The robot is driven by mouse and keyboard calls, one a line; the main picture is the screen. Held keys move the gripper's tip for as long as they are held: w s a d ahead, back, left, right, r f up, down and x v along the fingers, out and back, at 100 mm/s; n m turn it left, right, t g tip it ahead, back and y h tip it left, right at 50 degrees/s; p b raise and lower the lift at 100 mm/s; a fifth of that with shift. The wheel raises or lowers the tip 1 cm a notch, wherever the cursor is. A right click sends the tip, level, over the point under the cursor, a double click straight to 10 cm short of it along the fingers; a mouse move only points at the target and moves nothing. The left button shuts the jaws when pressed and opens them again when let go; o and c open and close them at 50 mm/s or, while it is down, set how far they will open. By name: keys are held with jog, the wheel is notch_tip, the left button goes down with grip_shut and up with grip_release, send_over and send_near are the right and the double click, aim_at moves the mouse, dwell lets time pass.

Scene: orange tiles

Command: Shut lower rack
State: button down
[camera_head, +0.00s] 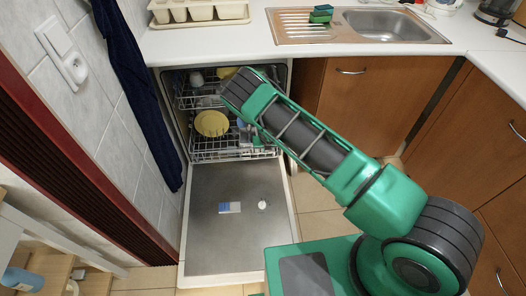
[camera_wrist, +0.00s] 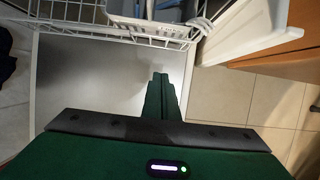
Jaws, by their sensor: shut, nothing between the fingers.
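The dishwasher stands open with its door (camera_head: 230,240) folded down flat. The lower rack (camera_head: 233,154) is a white wire basket, at or near the cavity mouth, with a yellow plate (camera_head: 211,123) standing in it. In the wrist view the rack's front wires (camera_wrist: 110,33) cross the top, with a grey cutlery basket (camera_wrist: 160,12) behind them. My gripper (camera_wrist: 160,78) is shut and empty, just short of the rack front and over the door. In the head view my arm partly hides the rack's right side.
The upper rack (camera_head: 200,95) holds dishes inside the cavity. A wooden cabinet (camera_head: 350,100) is right of the dishwasher, and a dark blue cloth (camera_head: 140,90) hangs at the left. Tiled floor (camera_head: 318,205) lies right of the door.

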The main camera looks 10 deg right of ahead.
jog(key=w+f, duration=0.7)
jog(key=f, duration=0.2)
jog(key=shift+w+d, duration=0.15)
jog(key=shift+w, duration=0.15)
jog(key=shift+w, duration=0.1)
